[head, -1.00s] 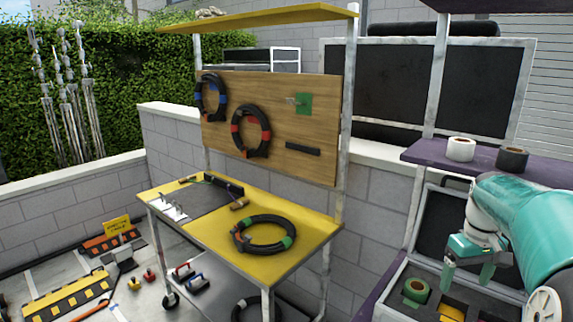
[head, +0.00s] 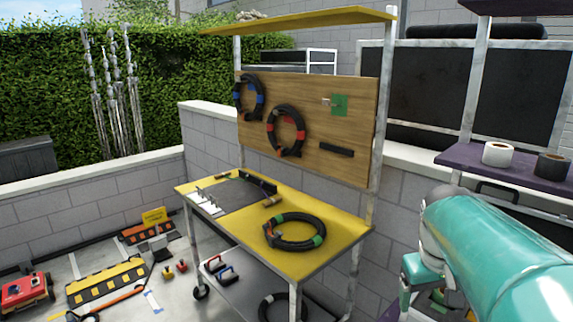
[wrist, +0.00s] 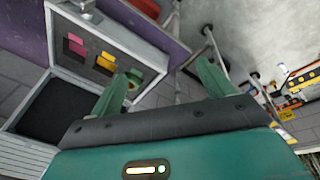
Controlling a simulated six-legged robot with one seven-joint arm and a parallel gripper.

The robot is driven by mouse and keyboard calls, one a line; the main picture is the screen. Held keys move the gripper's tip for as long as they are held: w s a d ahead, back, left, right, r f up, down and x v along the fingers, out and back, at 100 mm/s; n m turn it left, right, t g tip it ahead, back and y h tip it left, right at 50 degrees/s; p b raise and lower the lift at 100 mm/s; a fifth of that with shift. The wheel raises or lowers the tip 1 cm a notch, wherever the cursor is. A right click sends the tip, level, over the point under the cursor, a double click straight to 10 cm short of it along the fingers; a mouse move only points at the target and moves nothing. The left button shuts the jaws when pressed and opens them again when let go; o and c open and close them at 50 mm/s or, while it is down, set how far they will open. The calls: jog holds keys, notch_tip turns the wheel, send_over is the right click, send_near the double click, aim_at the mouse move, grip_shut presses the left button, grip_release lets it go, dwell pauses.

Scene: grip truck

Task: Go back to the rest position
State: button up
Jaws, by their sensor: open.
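My gripper (wrist: 165,85) shows in the wrist view with its two green fingers spread apart and nothing between them. In the head view my teal arm fills the lower right, and the green gripper body (head: 420,272) shows partly at its left end; the fingertips are hard to make out there. In the wrist view an open case (wrist: 62,20) lies beyond the left finger. It holds a pink roll, a yellow roll (wrist: 106,62) and a green roll (wrist: 133,80). My gripper is apart from them.
A cart with a yellow top (head: 330,262) stands left of my arm, with a coiled cable (head: 295,232) on it. A purple shelf (head: 500,168) at the right bears a white roll (head: 497,153) and a black roll (head: 553,165). Cable ramps (head: 105,284) lie on the floor at left.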

jog(key=s+a+f+t+y, duration=0.1)
jog(key=s+a+t, duration=0.1)
jog(key=s+a, duration=0.3)
jog(key=s+a+f+t+y, duration=0.1)
jog(key=s+a, duration=0.3)
jog(key=a, duration=0.6)
jog(key=shift+s+f+n+t, duration=0.3)
jog(key=shift+s+f+t, duration=0.1)
jog(key=shift+f, duration=0.05)
jog(key=c, duration=0.9)
jog(key=shift+d, duration=0.15)
jog(key=shift+c, duration=0.4)
